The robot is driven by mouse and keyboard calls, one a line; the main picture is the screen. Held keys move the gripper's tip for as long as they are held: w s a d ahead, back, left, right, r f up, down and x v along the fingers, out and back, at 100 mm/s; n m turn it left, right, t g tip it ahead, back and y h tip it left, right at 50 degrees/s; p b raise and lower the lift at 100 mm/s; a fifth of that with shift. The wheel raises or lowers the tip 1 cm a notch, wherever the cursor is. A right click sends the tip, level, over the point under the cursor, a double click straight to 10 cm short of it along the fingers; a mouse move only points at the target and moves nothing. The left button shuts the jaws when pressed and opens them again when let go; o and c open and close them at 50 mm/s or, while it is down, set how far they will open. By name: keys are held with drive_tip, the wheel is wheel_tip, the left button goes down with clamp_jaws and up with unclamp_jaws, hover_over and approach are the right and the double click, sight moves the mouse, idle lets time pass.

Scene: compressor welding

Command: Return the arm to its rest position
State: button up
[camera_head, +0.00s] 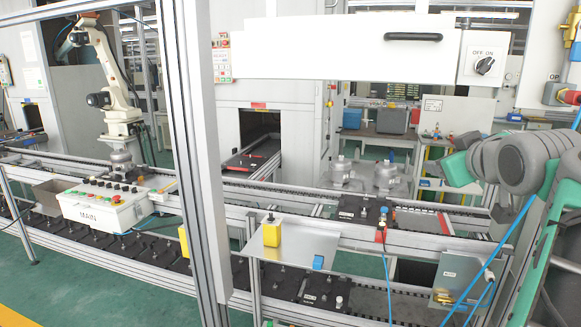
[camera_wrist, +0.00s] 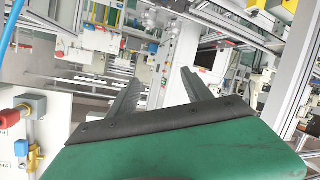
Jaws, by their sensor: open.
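My arm shows at the right edge of the head view, with grey joints and green covers, folded close to my body and apart from the conveyor. My gripper (camera_wrist: 160,75) shows in the wrist view, with two dark fingers spread apart beyond a dark plate and a green cover. Nothing is between the fingers. The wrist view is tilted and looks across the welding line. I cannot make out the fingers in the head view.
Conveyor rails (camera_head: 335,226) with black pallets (camera_head: 358,209) run across the front. A MAIN control box (camera_head: 103,203) and a white robot arm (camera_head: 117,90) stand at left. An aluminium post (camera_head: 203,150) rises in front. Two grey compressor housings (camera_head: 386,178) stand behind the line.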

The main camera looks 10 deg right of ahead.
drive_tip(key=w+a+f+g+y, duration=0.2)
drive_tip(key=w+a+f+y, duration=0.1)
drive_tip(key=a+f, duration=0.85)
drive_tip(key=s+a+f+g, duration=0.2)
drive_tip(key=s+a+f, duration=0.2)
drive_tip(key=f, duration=0.4)
drive_tip(key=s+a+f+g+y, duration=0.1)
drive_tip(key=s+a+f+g, duration=0.2)
drive_tip(key=a+f, duration=0.4)
drive_tip(key=s+a+f+m+g+y, duration=0.1)
drive_tip(key=s+a+f, duration=0.4)
drive_tip(key=f, duration=0.5)
drive_tip(key=shift+a+g, duration=0.6)
drive_tip(key=shift+g, duration=0.2)
drive_tip(key=shift+s, duration=0.1)
